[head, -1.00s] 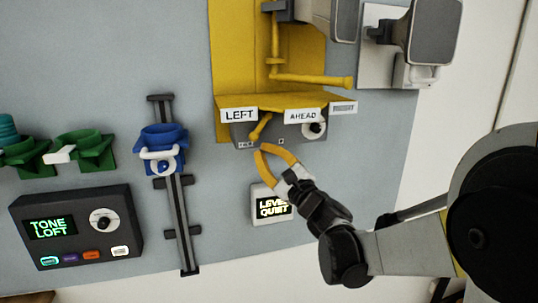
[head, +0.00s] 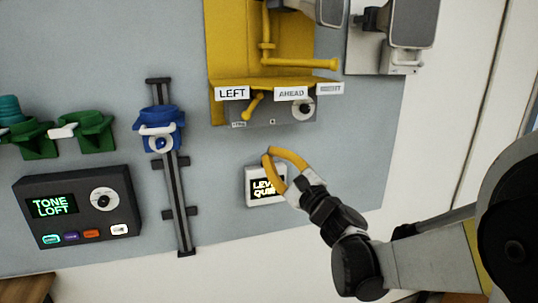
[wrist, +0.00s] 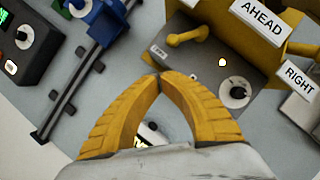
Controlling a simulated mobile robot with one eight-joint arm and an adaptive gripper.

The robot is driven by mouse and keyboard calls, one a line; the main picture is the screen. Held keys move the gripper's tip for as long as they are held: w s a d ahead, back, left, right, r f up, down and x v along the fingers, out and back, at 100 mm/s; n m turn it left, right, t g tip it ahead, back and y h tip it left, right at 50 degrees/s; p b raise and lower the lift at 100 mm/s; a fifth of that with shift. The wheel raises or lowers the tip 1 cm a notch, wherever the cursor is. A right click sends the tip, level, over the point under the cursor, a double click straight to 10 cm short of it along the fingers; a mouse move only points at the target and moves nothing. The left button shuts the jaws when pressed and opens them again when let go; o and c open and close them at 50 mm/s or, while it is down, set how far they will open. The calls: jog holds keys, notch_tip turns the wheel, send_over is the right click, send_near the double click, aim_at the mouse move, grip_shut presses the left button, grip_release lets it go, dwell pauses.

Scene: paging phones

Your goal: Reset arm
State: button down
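My gripper (head: 266,153) is in front of the grey-blue panel (head: 225,165). Its two yellow fingers curve together and meet at the tips, with nothing between them. In the wrist view the closed fingertips (wrist: 159,76) point toward the grey box (wrist: 205,62) with a yellow lever (wrist: 187,37) and a round dial (wrist: 238,92). In the head view the fingertips are below that box, apart from it. The fingers partly cover the small white "LEVEL QUIET" display (head: 262,200).
A yellow bracket (head: 232,45) with LEFT, AHEAD and RIGHT labels juts out above. A grey horn (head: 412,22) is at upper right. A blue holder (head: 160,128) sits on a vertical rail (head: 180,215). Green holders (head: 95,132) and the "TONE LOFT" box (head: 78,208) are at left.

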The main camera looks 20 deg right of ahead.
jog(key=s+a+f+n+g+y+b, duration=0.1)
jog(key=s+a+f+n+g+b, duration=0.3)
jog(key=s+a+f+n, duration=0.3)
jog(key=s+a+f+n+g+b, duration=0.4)
jog(key=f+n, duration=0.2)
jog(key=f, duration=0.3)
jog(key=s+d+f+n+g+h+b, duration=0.2)
jog(key=s+d+f+n+h+b, duration=0.1)
jog(key=s+f, duration=0.5)
jog(key=s+d+f+n+g+h+b, duration=0.3)
jog(key=s+d+f+n+h+b, duration=0.1)
jog(key=f, duration=0.7)
jog(key=s+d+n+h, duration=0.1)
jog(key=s+d+n, duration=0.1)
jog(key=s+d, duration=0.1)
jog(key=shift+s, duration=0.55)
